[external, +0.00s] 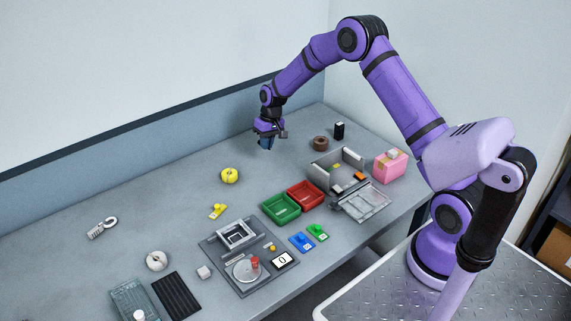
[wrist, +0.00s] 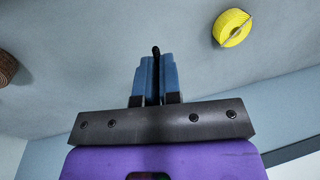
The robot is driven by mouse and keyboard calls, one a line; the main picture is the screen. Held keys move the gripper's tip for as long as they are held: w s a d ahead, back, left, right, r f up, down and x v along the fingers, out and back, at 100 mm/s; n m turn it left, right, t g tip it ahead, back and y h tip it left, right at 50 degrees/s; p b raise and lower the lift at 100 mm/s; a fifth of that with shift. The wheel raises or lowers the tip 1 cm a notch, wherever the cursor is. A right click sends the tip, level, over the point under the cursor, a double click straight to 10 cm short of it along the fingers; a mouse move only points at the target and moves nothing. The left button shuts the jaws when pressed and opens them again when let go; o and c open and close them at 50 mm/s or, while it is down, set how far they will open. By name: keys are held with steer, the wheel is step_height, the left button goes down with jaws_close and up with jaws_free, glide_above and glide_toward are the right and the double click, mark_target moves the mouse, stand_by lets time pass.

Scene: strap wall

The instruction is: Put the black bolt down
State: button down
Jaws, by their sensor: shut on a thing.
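My gripper (external: 266,144) hangs over the back part of the grey table in the external view, near the wall. In the wrist view my gripper (wrist: 153,72) has its blue fingers closed together on the black bolt (wrist: 156,50). Only a small dark end of the bolt shows past the fingertips; the rest is hidden between them. In the external view the bolt is too small to make out, and I cannot tell how high above the table it is.
A yellow strap roll (external: 229,175) lies left of my gripper, also in the wrist view (wrist: 232,28). A brown roll (external: 320,143) and a black block (external: 339,130) stand to the right. Green (external: 281,219) and red (external: 318,205) trays are nearer the front. Bare table surrounds my gripper.

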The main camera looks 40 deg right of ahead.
steer(key=s+a, duration=0.1)
steer(key=a, duration=0.4)
steer(key=s+a+f, duration=0.1)
steer(key=s+a, duration=0.1)
steer(key=a, duration=0.3)
steer(key=s+a+f, duration=0.1)
steer(key=s+a, duration=0.1)
steer(key=a, duration=0.3)
steer(key=shift+s+a, duration=0.2)
steer(key=shift+s, duration=0.05)
steer(key=s+a, duration=0.2)
steer(key=a, duration=0.2)
steer(key=s+a+f, duration=0.1)
steer(key=s+a, duration=0.2)
steer(key=a, duration=0.1)
steer(key=s+a, duration=0.3)
steer(key=a, duration=0.1)
steer(key=shift+s+a+f, duration=0.15)
steer(key=shift+a+f, duration=0.15)
steer(key=shift+f, duration=0.1)
steer(key=shift+a, duration=0.25)
glide_above(183, 207)
steer(key=shift+s+d+f, duration=0.2)
steer(key=shift+d+f, duration=0.15)
steer(key=shift+f, duration=0.4)
steer(key=shift+w+f, duration=0.15)
steer(key=shift+w, duration=0.05)
steer(key=shift+f, duration=1.6)
steer(key=shift+f, duration=0.1)
